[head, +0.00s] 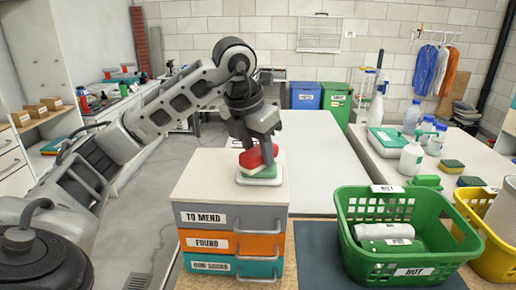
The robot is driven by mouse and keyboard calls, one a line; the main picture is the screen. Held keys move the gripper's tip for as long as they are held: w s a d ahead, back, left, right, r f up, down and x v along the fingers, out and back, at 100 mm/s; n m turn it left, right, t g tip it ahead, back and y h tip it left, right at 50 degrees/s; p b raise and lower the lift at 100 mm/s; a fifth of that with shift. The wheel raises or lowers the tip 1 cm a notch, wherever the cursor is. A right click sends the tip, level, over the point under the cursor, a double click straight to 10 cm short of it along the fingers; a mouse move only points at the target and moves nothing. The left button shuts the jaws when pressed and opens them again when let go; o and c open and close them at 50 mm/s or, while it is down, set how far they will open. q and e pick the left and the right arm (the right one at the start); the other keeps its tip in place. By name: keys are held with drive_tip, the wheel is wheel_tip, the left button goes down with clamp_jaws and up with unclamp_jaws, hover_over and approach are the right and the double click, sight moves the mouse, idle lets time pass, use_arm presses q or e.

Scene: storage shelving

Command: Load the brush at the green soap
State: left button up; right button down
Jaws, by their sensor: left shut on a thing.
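My left gripper (261,143) comes down from above and is shut on a red brush (254,158). The brush is tilted and sits low over a white dish (247,182) on top of the drawer unit (205,180). The green soap (262,172) shows as a thin green area in the dish, just under the brush. The brush hides most of the soap, and I cannot tell whether they touch. My right gripper is not in view.
The drawer unit has grey, orange and teal drawers. Bottles (411,158) and sponges (453,164) stand on the right bench. The white table behind is clear.

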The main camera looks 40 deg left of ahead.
sight(258, 150)
use_arm(q)
drive_tip(key=shift+r+p, duration=2)
drive_tip(key=shift+r, duration=0.4)
drive_tip(key=shift+r+p, duration=0.3)
drive_tip(key=shift+r, duration=0.7)
